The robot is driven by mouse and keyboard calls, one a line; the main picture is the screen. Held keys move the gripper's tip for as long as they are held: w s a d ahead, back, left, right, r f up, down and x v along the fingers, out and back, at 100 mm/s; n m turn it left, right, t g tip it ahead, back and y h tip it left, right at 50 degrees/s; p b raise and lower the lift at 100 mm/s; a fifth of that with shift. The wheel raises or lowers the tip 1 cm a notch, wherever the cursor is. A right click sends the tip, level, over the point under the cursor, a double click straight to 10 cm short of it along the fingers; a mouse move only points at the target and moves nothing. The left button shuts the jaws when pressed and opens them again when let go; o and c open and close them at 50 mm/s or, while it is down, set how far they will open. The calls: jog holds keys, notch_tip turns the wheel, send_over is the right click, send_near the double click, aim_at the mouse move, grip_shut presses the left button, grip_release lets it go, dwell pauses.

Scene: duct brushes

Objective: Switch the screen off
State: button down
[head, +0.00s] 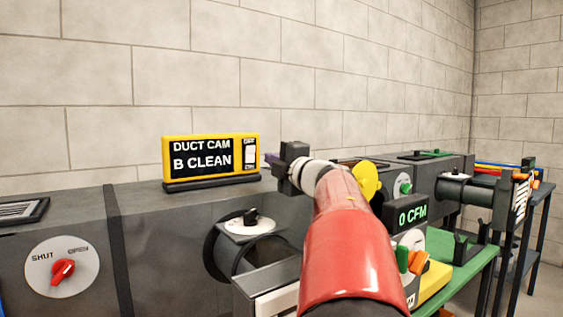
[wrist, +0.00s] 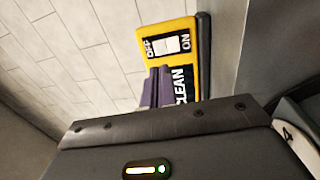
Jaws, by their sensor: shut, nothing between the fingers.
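The screen (head: 202,155) is a yellow-framed panel on top of the grey duct, with white text "DUCT CAM B CLEAN" lit on black. Its white rocker switch (head: 250,154) is at the frame's right end. In the wrist view, the rocker (wrist: 166,45) lies between the labels OFF and ON; which way it is tipped I cannot tell. My gripper (head: 269,160) is just right of the screen, its purple fingers together and empty. In the wrist view, the fingers (wrist: 156,88) overlap the screen's lower part, beside the switch; contact is not clear.
A red knob (head: 62,271) marked SHUT and OPEN is on the duct's left front. A round opening (head: 248,257) with a black-knobbed plate is below the screen. A "0 CFM" display (head: 412,215) and a green table (head: 462,262) are at right. The wall is close behind.

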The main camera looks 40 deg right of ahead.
aim_at(250, 150)
jog(key=w, duration=0.5)
jog(key=w+r+p, duration=0.1)
jog(key=w, duration=0.1)
jog(key=shift+w+d, duration=0.25)
jog(key=shift+w, duration=0.15)
jog(key=shift+a, duration=0.1)
